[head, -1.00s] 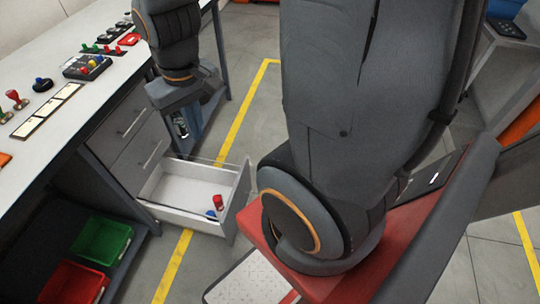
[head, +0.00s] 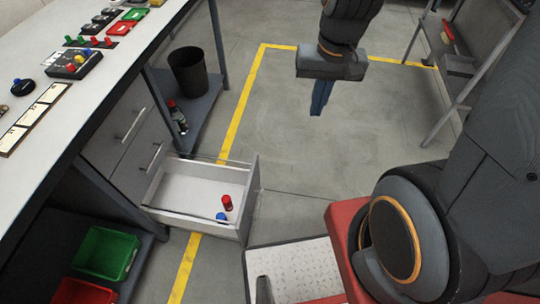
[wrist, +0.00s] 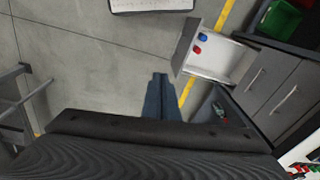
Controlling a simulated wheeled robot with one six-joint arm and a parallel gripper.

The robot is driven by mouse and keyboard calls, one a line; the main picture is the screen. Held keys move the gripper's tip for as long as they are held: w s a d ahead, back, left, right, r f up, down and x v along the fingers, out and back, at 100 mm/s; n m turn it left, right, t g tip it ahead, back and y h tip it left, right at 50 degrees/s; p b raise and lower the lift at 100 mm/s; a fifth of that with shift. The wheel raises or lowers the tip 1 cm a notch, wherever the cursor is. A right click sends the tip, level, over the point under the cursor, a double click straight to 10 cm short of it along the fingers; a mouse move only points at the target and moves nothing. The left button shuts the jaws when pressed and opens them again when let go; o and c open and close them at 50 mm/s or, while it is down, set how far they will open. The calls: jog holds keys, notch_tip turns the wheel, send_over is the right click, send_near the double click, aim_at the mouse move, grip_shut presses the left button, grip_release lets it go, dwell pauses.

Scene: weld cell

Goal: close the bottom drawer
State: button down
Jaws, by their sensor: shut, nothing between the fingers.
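The bottom drawer (head: 196,227) is pulled out from the cabinet under the workbench. It is white inside and holds a red item (head: 227,203) and a blue item (head: 221,216) near its front end. It also shows in the wrist view (wrist: 217,65), upper right of my gripper. My gripper (head: 319,105) is shut and empty, hanging over open floor to the right of and beyond the drawer, apart from it. In the wrist view my gripper's fingers (wrist: 160,80) point at bare floor.
Two shut drawers of the cabinet (head: 118,125) sit above the open one. A green bin (head: 105,252) and a red bin (head: 82,291) stand below the bench. A black waste bin (head: 190,72) and a bottle (head: 178,117) stand behind the cabinet.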

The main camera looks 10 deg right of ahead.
jog(key=w+a+f+m+y+b, duration=0.1)
jog(key=w+f+m+b, duration=0.65)
jog(key=f+b, duration=0.55)
jog(key=w+a+f+m+y+b, duration=0.1)
jog(key=w+f+m+b, duration=0.65)
jog(key=f, duration=0.95)
jog(key=w+a+f+m+y+b, duration=0.15)
jog(key=w+f+m+b, duration=0.5)
jog(key=f+b, duration=0.7)
jog(key=w+a+f+b, duration=0.2)
jog(key=a+f, duration=0.1)
jog(key=f, duration=0.2)
jog(key=w+a+f+n+b, duration=0.1)
jog(key=w+a+f+b, duration=0.1)
jog(key=f, duration=0.4)
jog(key=shift+a+t, duration=0.3)
jog(key=shift+a, duration=0.55)
jog(key=shift+w+n, duration=0.1)
jog(key=shift+n, duration=0.15)
